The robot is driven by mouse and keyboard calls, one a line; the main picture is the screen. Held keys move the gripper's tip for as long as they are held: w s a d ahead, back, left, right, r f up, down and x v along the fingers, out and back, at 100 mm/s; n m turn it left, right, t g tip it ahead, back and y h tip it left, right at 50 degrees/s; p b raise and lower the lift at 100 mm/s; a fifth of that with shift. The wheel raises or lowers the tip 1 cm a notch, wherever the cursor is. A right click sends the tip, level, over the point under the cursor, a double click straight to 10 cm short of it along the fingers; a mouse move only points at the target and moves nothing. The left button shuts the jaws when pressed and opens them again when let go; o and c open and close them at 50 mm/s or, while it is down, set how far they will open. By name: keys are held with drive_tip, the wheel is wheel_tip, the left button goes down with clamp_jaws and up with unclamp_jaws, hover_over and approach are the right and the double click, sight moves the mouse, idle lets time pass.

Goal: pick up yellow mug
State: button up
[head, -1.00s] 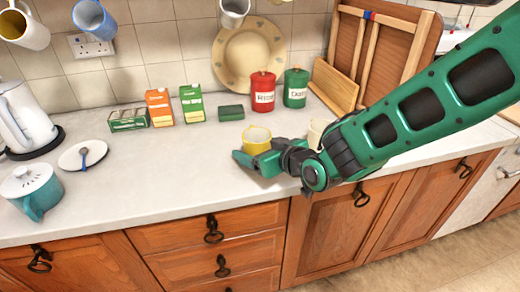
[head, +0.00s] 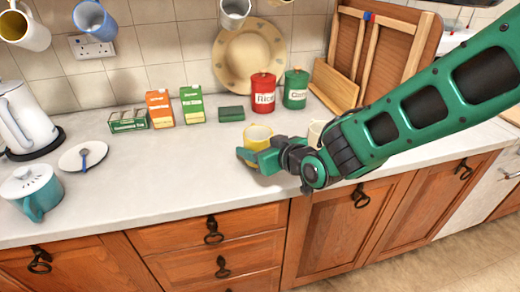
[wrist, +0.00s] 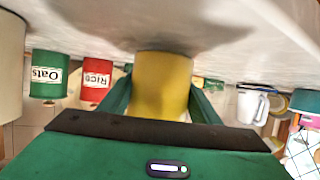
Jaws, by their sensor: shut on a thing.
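The yellow mug (head: 258,134) is on the counter in the middle of the head view, its lower part partly hidden by my gripper. My gripper (head: 254,157) reaches it from the near right side, low over the counter. In the wrist view the yellow mug (wrist: 162,85) fills the space between the two green fingers of my gripper (wrist: 160,100), one on each side. My gripper is shut on the mug. The mug looks upright and at or very near the counter surface; a gap beneath it cannot be made out.
A cream mug (head: 316,131) stands just right, partly behind my arm. Behind are a red Rice canister (head: 263,93), a green canister (head: 296,90) and a green sponge (head: 231,114). A teal pot (head: 32,192) and white saucer (head: 84,157) are left. The counter's middle left is clear.

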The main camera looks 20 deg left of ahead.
sight(247, 135)
drive_tip(key=r, duration=0.2)
drive_tip(key=s+r, duration=0.1)
drive_tip(key=r, duration=0.1)
drive_tip(key=shift+s+a+r, duration=0.1)
drive_tip(key=shift+a, duration=0.3)
drive_tip(key=s+a+r, duration=0.6)
drive_tip(key=s, duration=0.2)
drive_tip(key=shift+s, duration=0.1)
